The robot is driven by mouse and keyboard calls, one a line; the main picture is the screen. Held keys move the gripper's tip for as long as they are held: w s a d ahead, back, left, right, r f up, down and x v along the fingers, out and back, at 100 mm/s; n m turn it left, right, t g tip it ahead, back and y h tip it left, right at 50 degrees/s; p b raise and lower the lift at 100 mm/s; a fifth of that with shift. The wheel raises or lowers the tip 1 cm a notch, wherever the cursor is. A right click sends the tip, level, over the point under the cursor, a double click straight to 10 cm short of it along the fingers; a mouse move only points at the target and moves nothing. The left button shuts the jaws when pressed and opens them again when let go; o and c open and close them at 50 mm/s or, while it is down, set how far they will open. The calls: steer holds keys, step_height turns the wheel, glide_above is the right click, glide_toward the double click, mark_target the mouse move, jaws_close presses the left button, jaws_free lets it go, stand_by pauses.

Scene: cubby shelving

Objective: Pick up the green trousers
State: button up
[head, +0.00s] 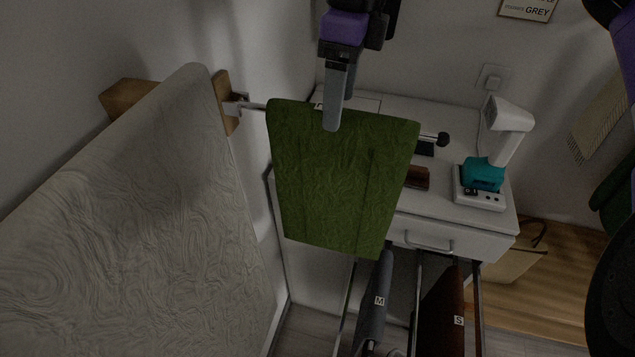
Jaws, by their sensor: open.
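The green trousers (340,185) hang folded over a metal bar that runs from a wooden wall bracket on the left to a black knob on the right. My gripper (340,112) points down at the top fold of the trousers. Its jaws are open. The near finger overlaps the front of the top edge. The far finger's tip is at or behind that edge, and I cannot tell whether either finger touches the cloth.
A pale textured panel (130,235) fills the left. A white cabinet (410,225) stands behind, bearing a white sewing-machine-like device (480,200) with a teal item (482,174). Below hang a grey garment marked M (375,305) and a brown one marked S (442,315).

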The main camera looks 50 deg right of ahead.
mark_target(338, 142)
steer(key=shift+s+d+f+g, duration=0.15)
steer(key=shift+s+f+g, duration=0.2)
steer(key=shift+f, duration=0.3)
steer(key=shift+w+a+f+p, duration=0.1)
steer(key=shift+f+p, duration=0.5)
steer(key=shift+f, duration=1.25)
steer(key=shift+w+a+f+p, duration=0.1)
steer(key=shift+f+p, duration=0.5)
steer(key=shift+f, duration=1.2)
steer(key=shift+c, duration=0.5)
jaws_close()
